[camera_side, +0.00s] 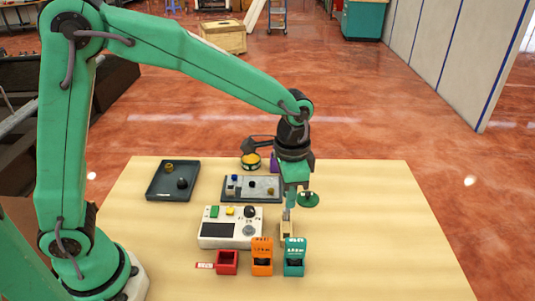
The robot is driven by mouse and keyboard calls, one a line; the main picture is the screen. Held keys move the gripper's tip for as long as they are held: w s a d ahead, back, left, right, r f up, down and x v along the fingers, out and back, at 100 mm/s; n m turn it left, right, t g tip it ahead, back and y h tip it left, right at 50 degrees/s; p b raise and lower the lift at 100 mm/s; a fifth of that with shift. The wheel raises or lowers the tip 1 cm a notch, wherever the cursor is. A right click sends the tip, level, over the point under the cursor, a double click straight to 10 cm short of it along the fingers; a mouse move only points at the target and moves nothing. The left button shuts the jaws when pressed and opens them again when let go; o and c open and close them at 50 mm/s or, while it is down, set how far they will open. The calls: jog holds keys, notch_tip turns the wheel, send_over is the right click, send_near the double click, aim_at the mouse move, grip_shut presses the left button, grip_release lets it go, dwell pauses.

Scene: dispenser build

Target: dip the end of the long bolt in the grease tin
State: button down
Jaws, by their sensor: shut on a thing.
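My gripper (288,205) points down over the front right of the table, just above a small pale wooden block (286,230). It is shut on a thin grey piece, which looks like the long bolt (286,214). The bolt's lower end is at or just above the block; I cannot tell whether it is inside it. The grease tin (250,161), a round dark tin with yellow content, stands open at the back of the table, behind and left of my gripper.
A dark tray (159,190) with small parts is at the left. A grey tray (231,197) with small pieces lies in the middle, with a white control box (219,228) in front. Red (227,262), orange (262,258) and teal (294,258) bins line the front. The table's right side is clear.

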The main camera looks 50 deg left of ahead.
jog(key=w+a, duration=0.4)
jog(key=a, duration=0.5)
jog(key=w+a, duration=0.4)
jog(key=a, duration=0.6)
jog(key=w+a+f, duration=0.1)
jog(key=w+a, duration=0.4)
jog(key=a, duration=0.4)
jog(key=shift+a, duration=0.25)
jog(key=shift+w+f, duration=0.1)
jog(key=shift+f, duration=0.15)
jog(key=shift+f, duration=2.75)
jog(key=shift+f, duration=0.65)
jog(key=shift+r, duration=0.1)
notch_tip(320, 180, up, 7)
dwell(0.8)
